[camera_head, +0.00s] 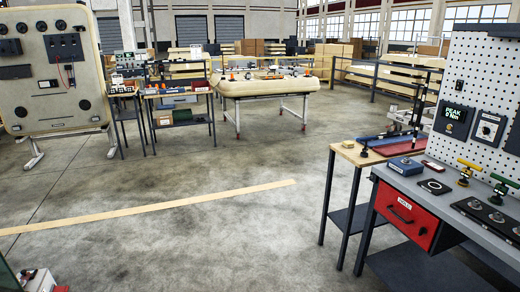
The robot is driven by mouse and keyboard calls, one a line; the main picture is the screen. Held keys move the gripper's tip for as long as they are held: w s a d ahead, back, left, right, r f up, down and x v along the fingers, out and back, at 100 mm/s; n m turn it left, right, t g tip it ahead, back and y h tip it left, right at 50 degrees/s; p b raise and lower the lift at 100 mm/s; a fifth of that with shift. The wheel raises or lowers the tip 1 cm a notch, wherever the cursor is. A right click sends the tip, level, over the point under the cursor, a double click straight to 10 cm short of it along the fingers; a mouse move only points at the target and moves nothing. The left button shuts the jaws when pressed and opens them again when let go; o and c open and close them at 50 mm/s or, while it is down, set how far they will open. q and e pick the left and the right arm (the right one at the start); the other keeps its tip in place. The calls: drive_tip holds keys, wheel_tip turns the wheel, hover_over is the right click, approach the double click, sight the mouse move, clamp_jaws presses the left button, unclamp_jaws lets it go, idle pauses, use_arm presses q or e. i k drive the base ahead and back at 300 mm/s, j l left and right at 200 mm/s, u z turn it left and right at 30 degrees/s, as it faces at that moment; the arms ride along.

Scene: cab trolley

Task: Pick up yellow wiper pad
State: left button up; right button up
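A small yellow block (348,144), which looks like the wiper pad, lies near the left corner of the wooden-topped table (375,158) at the right. It is small in view, so its details cannot be told. Nothing touches it that I can see. Neither my left nor my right gripper shows in the head view.
A grey bench (392,173) with a red drawer (405,215), valve handles and a pegboard (478,75) stands at the right. A padded table (262,88) and a cream panel (55,65) stand farther back. The concrete floor between is open, with a yellow stripe (150,207).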

sight(349, 145)
drive_tip(key=i+j+u, duration=0.15)
drive_tip(key=i+u, duration=0.15)
drive_tip(key=i, duration=2)
